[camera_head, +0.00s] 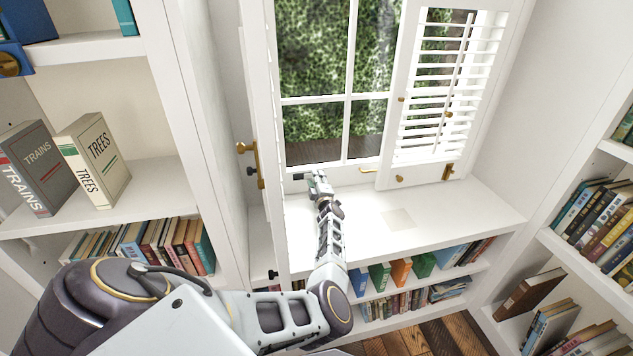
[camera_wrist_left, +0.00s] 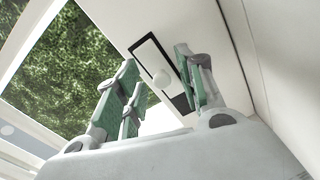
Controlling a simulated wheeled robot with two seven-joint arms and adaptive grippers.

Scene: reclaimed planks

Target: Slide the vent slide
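A dark section of slot lies just below the knob, partly behind a finger. In the head view, my left gripper (camera_head: 318,181) is at the bottom rail of the window, above the sill, and hides most of the vent; a small dark piece shows just left of it. In the wrist view, my left gripper (camera_wrist_left: 157,64) is open, with green-padded fingers either side of the knob. Contact cannot be told. My right gripper is not in view.
A louvred shutter (camera_head: 448,90) with brass knobs covers the window's right side. A brass handle (camera_head: 255,163) juts from the left frame. The white sill (camera_head: 450,215) is mostly clear, with rows of books below. Bookshelves stand on both sides.

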